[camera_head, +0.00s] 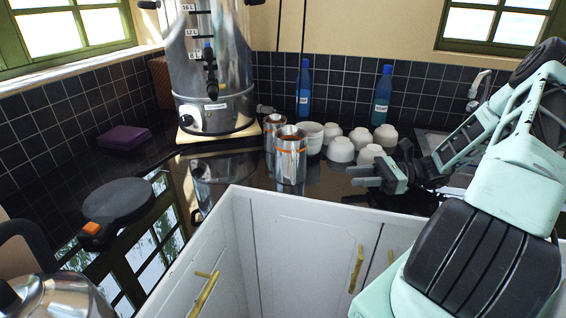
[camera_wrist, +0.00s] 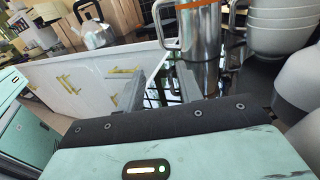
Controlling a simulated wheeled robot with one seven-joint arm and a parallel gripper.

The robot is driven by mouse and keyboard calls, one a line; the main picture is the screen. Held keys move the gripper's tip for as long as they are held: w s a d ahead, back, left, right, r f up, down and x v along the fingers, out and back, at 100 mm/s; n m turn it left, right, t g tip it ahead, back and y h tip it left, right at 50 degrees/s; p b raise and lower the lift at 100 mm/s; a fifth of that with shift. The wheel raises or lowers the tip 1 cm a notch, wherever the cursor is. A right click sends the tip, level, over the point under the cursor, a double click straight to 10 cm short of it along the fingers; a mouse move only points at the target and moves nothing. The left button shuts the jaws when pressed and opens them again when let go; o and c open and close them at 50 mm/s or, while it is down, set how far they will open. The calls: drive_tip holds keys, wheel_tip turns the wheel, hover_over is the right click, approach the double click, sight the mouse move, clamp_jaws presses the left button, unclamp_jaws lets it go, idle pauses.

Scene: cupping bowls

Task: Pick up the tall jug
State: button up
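The tall jug (camera_head: 291,160) is a shiny metal cylinder with an orange band near its top. It stands upright on the dark worktop, in the middle of the head view. In the wrist view the jug (camera_wrist: 201,40) shows at top centre, with its handle (camera_wrist: 165,25) to the left. A second metal jug (camera_head: 271,130) with an orange band stands just behind it, partly hidden. My gripper (camera_head: 358,176) is to the right of the tall jug, low over the worktop and apart from it. Its two fingers (camera_wrist: 172,80) are open with nothing between them.
Several white bowls (camera_head: 341,150) stand behind and beside my gripper; a bowl stack (camera_wrist: 283,22) is close on the right in the wrist view. A large urn (camera_head: 213,80) and two blue bottles (camera_head: 304,90) stand behind. White cabinets (camera_head: 290,240) front the worktop.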

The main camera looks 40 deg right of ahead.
drive_tip(key=p, duration=0.2)
approach(294, 175)
drive_tip(key=w+a, duration=0.1)
drive_tip(key=w+a+f, duration=0.1)
drive_tip(key=w+a, duration=0.1)
drive_tip(key=shift+a+f, duration=0.25)
drive_tip(key=shift+a, duration=0.1)
drive_tip(key=x, duration=0.2)
drive_tip(key=r+p+x, duration=0.1)
drive_tip(key=x, duration=0.1)
drive_tip(key=shift+w, duration=0.15)
drive_tip(key=shift+w+a+p, duration=0.3)
drive_tip(key=shift+a, duration=0.15)
clamp_jaws()
